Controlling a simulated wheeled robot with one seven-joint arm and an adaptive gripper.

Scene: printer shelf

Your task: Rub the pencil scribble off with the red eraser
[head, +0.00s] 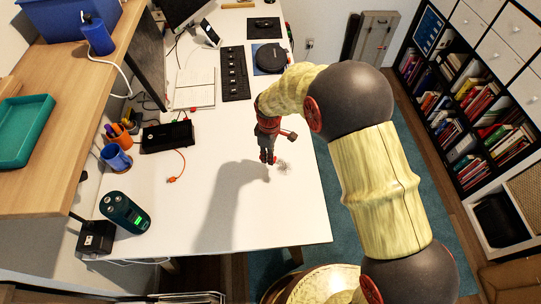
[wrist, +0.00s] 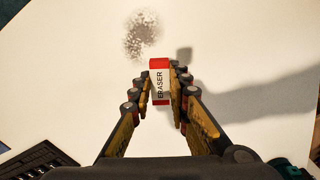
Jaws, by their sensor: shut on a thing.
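The pencil scribble is a grey smudge (wrist: 142,37) on the white desk, and it also shows in the head view (head: 283,168). The red eraser (wrist: 159,64) has a white sleeve with the word ERASER. My gripper (wrist: 160,85) is shut on it, with a finger on each side. In the wrist view the eraser's red end points toward the scribble and lies just below and right of it, apart from it in the picture. In the head view my gripper (head: 268,158) is close left of the scribble. Whether the eraser touches the desk I cannot tell.
The white desk (head: 225,200) is clear around the scribble. A black keyboard (head: 235,73), an open notebook (head: 194,88) and a round black device (head: 271,57) lie farther back. A dark box with an orange cable (head: 168,136) and a green device (head: 124,212) are at left.

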